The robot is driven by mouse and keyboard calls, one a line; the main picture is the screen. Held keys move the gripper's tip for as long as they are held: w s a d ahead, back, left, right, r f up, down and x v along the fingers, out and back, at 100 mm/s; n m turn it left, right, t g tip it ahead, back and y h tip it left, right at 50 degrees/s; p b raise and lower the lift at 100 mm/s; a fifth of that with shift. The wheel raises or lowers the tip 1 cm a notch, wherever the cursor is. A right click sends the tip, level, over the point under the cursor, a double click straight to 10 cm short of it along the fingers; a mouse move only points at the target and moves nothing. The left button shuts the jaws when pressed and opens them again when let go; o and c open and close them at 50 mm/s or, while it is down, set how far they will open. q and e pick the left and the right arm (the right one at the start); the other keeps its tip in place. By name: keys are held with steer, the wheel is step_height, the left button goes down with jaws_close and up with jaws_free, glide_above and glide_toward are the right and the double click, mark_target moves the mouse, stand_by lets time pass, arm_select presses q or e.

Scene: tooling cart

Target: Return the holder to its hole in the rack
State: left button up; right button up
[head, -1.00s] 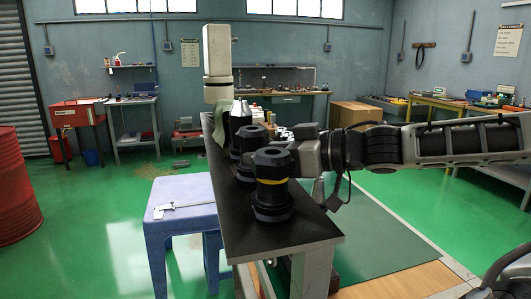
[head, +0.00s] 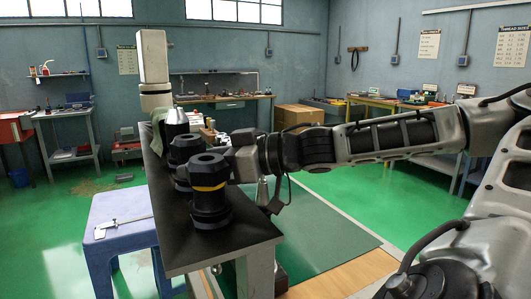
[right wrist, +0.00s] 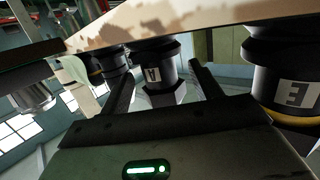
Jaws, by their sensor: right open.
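Black tool holders stand upright in a row on the dark rack top (head: 235,240). The nearest holder (head: 209,190) has a yellow band; behind it are another black holder (head: 185,150) and a silver-tipped one (head: 176,122). My right gripper (head: 222,160) reaches in from the right beside the row, its fingers largely hidden in the head view. In the right wrist view, its open fingers (right wrist: 163,88) lie either side of a black holder marked A (right wrist: 155,72), with gaps visible. A holder marked E (right wrist: 290,85) is to the right. No empty hole is visible. My left gripper is not in view.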

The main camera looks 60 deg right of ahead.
arm_select(q)
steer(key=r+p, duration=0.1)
steer(key=p, duration=0.1)
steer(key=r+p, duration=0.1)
steer(key=p, duration=0.1)
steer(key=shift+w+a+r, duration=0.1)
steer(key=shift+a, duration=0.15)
arm_select(e)
steer(key=v, duration=1.5)
steer(key=shift+s+r, duration=0.25)
steer(key=shift+s, duration=0.1)
steer(key=shift+d, duration=0.1)
